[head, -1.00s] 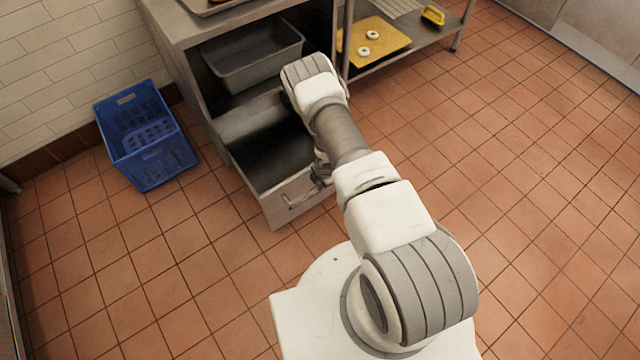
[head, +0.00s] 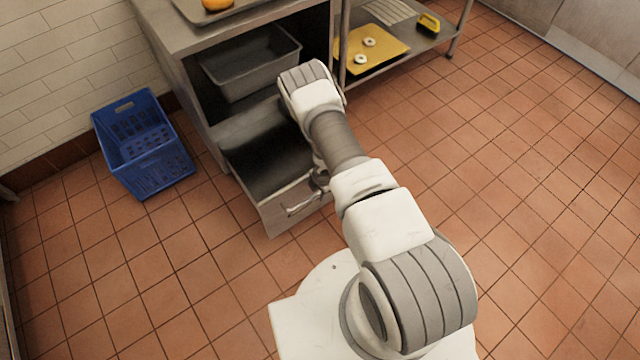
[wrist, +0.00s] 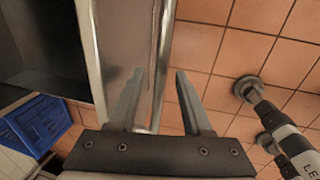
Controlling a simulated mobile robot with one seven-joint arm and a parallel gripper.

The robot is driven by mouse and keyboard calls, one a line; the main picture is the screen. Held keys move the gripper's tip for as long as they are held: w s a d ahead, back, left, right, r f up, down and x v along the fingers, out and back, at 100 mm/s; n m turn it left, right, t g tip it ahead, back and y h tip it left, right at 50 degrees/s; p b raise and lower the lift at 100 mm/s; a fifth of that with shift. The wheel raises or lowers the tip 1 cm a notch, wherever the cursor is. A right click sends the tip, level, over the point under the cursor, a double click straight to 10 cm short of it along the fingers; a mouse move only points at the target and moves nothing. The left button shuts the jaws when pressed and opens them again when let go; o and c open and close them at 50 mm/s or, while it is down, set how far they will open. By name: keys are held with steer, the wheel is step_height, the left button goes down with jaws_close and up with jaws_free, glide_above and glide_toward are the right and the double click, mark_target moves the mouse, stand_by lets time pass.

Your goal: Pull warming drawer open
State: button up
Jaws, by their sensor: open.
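The warming drawer (head: 268,160) is the low drawer of the steel cabinet and stands well out from it, its dark inside showing empty. Its front panel (head: 287,212) carries a bar handle (head: 301,208). My gripper (wrist: 160,76) is open at the drawer front. In the wrist view its two fingers stand either side of the thin handle bar (wrist: 161,50), with gaps showing beside it. I cannot tell whether either finger touches the bar. In the head view my arm hides most of the gripper and the right part of the drawer.
A grey bin (head: 250,70) sits in the cabinet above the drawer. A blue crate (head: 143,145) stands on the floor left of the drawer. A low shelf at right holds a yellow tray (head: 385,45) with two white rings. The tiled floor in front and right is clear.

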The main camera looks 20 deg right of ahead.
steer(key=s+r+p, duration=0.1)
steer(key=r+p, duration=0.1)
steer(key=r, duration=0.6)
steer(key=s+d+r+p, duration=0.1)
steer(key=s+r+p, duration=0.1)
steer(key=r, duration=0.6)
steer(key=shift+r+p, duration=0.4)
steer(key=shift+p, duration=0.15)
steer(key=w+d+r+m+t+h, duration=0.1)
steer(key=w+r+m, duration=0.15)
steer(key=r, duration=0.55)
steer(key=w+d+r+m+t+h, duration=0.15)
steer(key=w+r, duration=0.25)
steer(key=r, duration=0.4)
step_height(320, 180, up, 17)
steer(key=s+m, duration=0.2)
steer(key=m, duration=0.5)
steer(key=s+a+r+m, duration=0.2)
steer(key=s+r+m, duration=0.4)
steer(key=s+r, duration=0.6)
steer(key=s+a+r+m+t+y, duration=0.1)
steer(key=s+a+r+m, duration=0.1)
steer(key=s+r, duration=0.3)
steer(key=s+a+r+m+y, duration=0.1)
steer(key=s+a+r+m, duration=0.15)
steer(key=s, duration=0.55)
step_height(320, 180, up, 15)
steer(key=p, duration=1.4)
steer(key=shift+s+a+p, duration=0.25)
steer(key=shift+a+p, duration=0.1)
